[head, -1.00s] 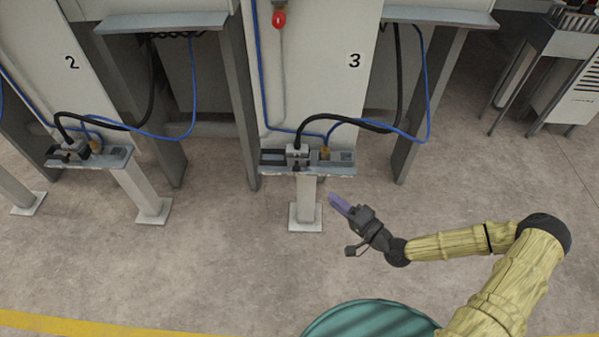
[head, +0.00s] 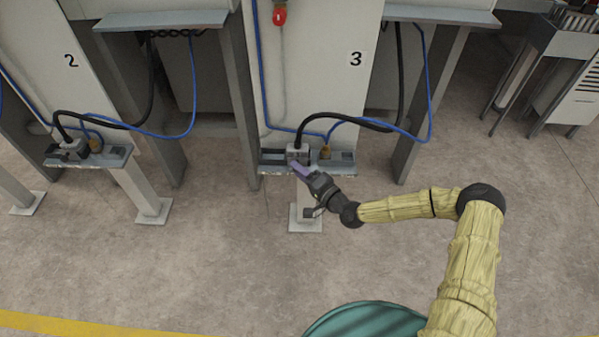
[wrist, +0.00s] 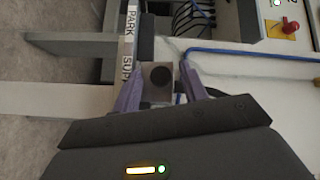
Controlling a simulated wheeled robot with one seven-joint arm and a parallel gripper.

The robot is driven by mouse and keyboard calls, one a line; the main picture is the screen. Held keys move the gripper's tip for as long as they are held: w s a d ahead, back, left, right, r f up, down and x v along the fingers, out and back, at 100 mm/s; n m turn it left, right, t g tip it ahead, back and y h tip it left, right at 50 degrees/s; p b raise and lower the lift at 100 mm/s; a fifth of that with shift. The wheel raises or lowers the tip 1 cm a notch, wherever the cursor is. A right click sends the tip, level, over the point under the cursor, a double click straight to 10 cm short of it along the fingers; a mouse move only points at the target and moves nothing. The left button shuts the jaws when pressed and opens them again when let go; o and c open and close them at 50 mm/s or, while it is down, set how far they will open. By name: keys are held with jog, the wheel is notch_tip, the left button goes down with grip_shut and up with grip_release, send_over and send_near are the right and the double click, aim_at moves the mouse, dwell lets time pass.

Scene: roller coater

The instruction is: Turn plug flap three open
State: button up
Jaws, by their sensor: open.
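The plug unit of station 3 (head: 297,150) is a small grey block on a narrow shelf, with a black cable running from its top. My gripper (head: 297,168) is at the shelf's front edge, its purple fingers overlapping the lower part of the unit in the head view. In the wrist view my gripper (wrist: 160,70) has its two purple fingers apart. A grey block with a dark round face (wrist: 161,77) shows between them. I cannot tell whether the fingers touch it. The flap itself is too small to make out clearly.
The shelf (head: 342,170) stands on a white post, with a brass-coloured fitting (head: 325,152) right of the plug unit. A blue cable (head: 375,129) loops nearby. A similar station 2 (head: 70,150) stands left.

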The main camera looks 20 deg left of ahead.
jog(key=shift+a, duration=0.1)
grip_shut()
jog(key=shift+f+b, duration=0.3)
jog(key=shift+b, duration=0.5)
jog(key=f+n+g+y+b, duration=0.1)
jog(key=n+y+b, duration=0.2)
jog(key=n+b, duration=0.2)
jog(key=f+n+g+y+b, duration=0.1)
jog(key=f+n+y+b, duration=0.1)
jog(key=b, duration=0.7)
jog(key=f+n+g+y+b, duration=0.1)
jog(key=n+g+y+b, duration=0.1)
jog(key=n+y+b, duration=0.2)
jog(key=shift+s+d+f+n+y+b, duration=0.1)
jog(key=shift+s+d+n+y+b, duration=0.1)
jog(key=shift+n+b, duration=0.8)
jog(key=shift+s+d+f+n+y+b, duration=0.1)
jog(key=shift+s+n+b, duration=0.05)
jog(key=shift+n+b, duration=0.8)
jog(key=shift+r+n+g+b, duration=0.1)
jog(key=shift+n+g+b, duration=0.15)
jog(key=shift+g+b, duration=0.05)
